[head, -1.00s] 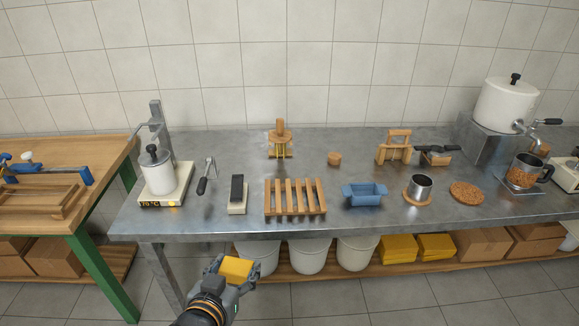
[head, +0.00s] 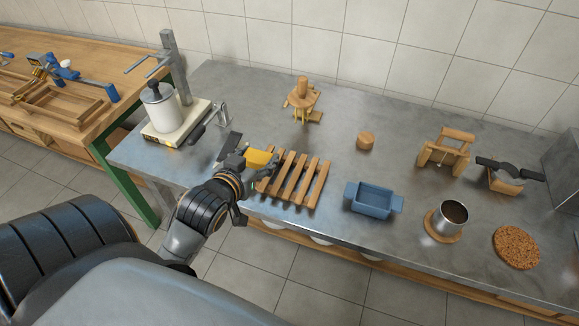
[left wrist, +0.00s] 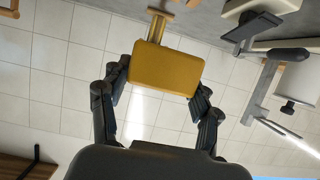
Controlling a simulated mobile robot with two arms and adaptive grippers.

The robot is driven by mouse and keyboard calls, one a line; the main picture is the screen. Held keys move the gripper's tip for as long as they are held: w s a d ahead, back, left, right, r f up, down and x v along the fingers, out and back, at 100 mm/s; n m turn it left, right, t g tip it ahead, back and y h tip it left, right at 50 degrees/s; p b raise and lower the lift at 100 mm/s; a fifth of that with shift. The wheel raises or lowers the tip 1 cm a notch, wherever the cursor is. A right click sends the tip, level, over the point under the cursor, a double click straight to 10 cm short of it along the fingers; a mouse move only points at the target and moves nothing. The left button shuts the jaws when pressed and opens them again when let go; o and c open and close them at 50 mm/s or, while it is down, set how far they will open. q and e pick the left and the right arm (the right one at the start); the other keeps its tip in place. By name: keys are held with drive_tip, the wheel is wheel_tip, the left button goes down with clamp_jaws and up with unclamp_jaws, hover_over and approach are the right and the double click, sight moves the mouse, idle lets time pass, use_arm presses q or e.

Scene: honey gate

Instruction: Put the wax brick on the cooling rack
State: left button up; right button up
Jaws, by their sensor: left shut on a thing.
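The yellow wax brick (head: 262,158) is held in my left gripper (head: 250,162), whose fingers are shut on it. In the left wrist view the wax brick (left wrist: 166,68) sits between the two dark fingers of the gripper (left wrist: 158,88). The wooden slatted cooling rack (head: 308,178) lies on the metal bench, near its front edge. In the head view the brick overlaps the rack's left end, with the gripper to the left. Whether the brick touches the rack cannot be told. My right gripper is not in view.
A blue tray (head: 374,199) stands right of the rack, with a metal cup (head: 449,220) on a cork mat beyond it. A heater with a white pot (head: 160,106) stands at the left. A wooden stand (head: 302,100) is behind the rack.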

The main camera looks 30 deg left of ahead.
use_arm(q)
drive_tip(key=d+x, duration=0.1)
drive_tip(key=x, duration=0.4)
hover_over(290, 173)
drive_tip(key=f, duration=0.3)
drive_tip(key=s+f, duration=0.1)
drive_tip(key=f, duration=0.1)
drive_tip(key=shift+a+f+p, duration=0.1)
drive_tip(key=shift+a+p, duration=0.05)
drive_tip(key=shift+p, duration=0.15)
drive_tip(key=shift+w+f, duration=0.4)
drive_tip(key=shift+f, duration=0.15)
wheel_tip(290, 173, down, 3)
drive_tip(key=shift+w+r, duration=0.1)
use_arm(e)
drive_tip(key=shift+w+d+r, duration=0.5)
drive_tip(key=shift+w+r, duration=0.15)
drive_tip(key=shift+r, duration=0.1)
use_arm(q)
drive_tip(key=shift+f, duration=0.25)
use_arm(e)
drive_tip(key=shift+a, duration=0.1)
use_arm(q)
drive_tip(key=o, duration=1.2)
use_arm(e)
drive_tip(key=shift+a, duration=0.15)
use_arm(q)
drive_tip(key=shift+r, duration=0.1)
